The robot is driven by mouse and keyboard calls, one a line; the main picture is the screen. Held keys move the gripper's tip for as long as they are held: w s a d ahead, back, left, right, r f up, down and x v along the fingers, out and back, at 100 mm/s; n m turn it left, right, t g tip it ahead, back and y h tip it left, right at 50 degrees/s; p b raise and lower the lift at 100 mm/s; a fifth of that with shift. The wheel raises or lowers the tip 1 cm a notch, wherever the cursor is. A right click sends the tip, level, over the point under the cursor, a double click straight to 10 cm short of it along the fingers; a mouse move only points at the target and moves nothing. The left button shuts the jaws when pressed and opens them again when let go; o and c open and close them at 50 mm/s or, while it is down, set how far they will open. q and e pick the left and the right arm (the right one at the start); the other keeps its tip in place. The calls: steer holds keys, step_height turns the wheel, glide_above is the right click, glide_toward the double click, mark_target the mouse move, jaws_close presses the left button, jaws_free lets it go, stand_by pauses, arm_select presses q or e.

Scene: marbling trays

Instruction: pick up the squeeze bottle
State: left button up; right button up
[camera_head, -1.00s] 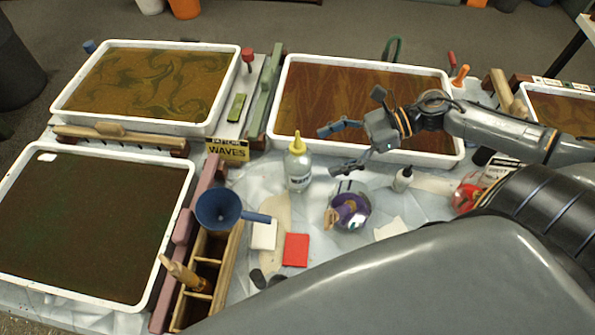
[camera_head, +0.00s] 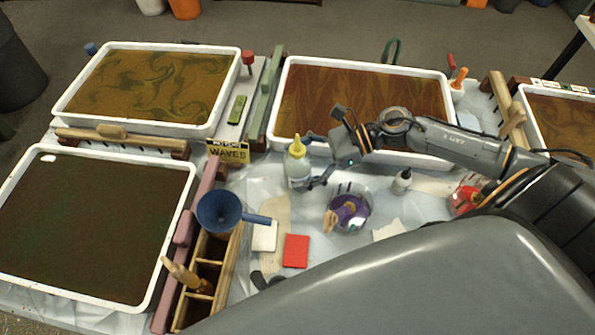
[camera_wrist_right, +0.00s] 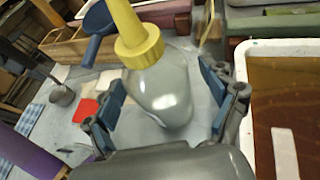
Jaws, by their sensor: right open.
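The squeeze bottle (camera_head: 298,168) is pale grey with a yellow nozzle and stands upright on the covered table, below the large middle tray (camera_head: 284,95). It also shows close up in the right wrist view (camera_wrist_right: 160,90). My right gripper (camera_head: 312,162) is open, with one finger on each side of the bottle. In the wrist view its blue-padded fingers (camera_wrist_right: 165,95) flank the bottle body, with a gap visible on the left side. Whether the right finger touches is unclear. My left gripper is not in view.
A blue funnel (camera_head: 218,211) sits over a wooden caddy (camera_head: 228,262) at the left. A "WAVES" sign (camera_head: 229,151) stands left of the bottle.

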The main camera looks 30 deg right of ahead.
steer(key=c, duration=0.9)
